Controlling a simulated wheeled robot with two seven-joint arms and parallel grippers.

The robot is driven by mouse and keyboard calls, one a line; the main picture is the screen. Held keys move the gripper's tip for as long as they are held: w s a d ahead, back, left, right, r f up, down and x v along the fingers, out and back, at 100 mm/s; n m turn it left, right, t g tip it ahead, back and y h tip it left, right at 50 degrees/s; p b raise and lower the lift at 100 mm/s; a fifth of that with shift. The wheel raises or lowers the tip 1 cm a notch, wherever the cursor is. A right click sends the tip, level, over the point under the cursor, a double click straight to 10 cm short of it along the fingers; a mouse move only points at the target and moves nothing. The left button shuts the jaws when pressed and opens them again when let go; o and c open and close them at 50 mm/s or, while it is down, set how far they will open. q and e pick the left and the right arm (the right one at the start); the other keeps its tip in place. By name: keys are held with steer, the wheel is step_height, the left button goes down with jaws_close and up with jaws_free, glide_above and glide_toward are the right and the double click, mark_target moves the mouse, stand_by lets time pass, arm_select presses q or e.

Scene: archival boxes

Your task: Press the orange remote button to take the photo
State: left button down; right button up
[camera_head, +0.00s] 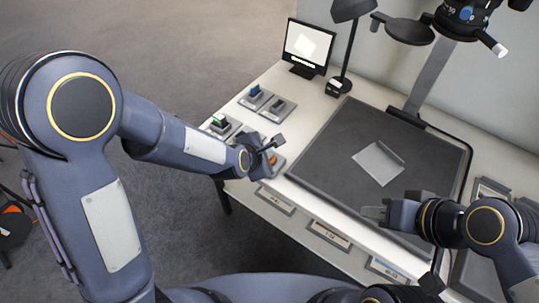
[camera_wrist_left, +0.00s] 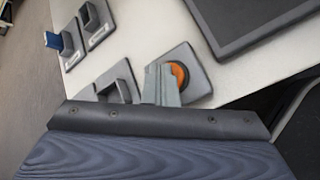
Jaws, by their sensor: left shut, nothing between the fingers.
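The orange remote button (camera_head: 273,159) sits on a small grey base at the front left of the white table. It also shows in the left wrist view (camera_wrist_left: 180,74), partly covered by my fingers. My left gripper (camera_head: 276,143) is shut and empty, with its fingers over or just beside the button. I cannot tell whether they touch it. My right gripper (camera_head: 366,211) is near the front edge of the dark mat, pointing left; its finger opening is unclear. A pale folded sheet (camera_head: 373,166) lies on the dark mat (camera_head: 330,150) under the camera stand (camera_head: 430,80).
Several grey holders with small coloured parts (camera_head: 257,97) stand left of the mat. A monitor (camera_head: 307,44) showing the sheet and a black lamp (camera_head: 345,60) stand at the back. Labelled drawer fronts (camera_head: 328,235) line the table's front. Bare table lies between holders and mat.

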arm_select(q)
steer(key=shift+r+p, duration=0.6)
steer(key=shift+r, duration=0.25)
step_height(320, 180, up, 5)
steer(key=p, duration=0.4)
stand_by(0.6)
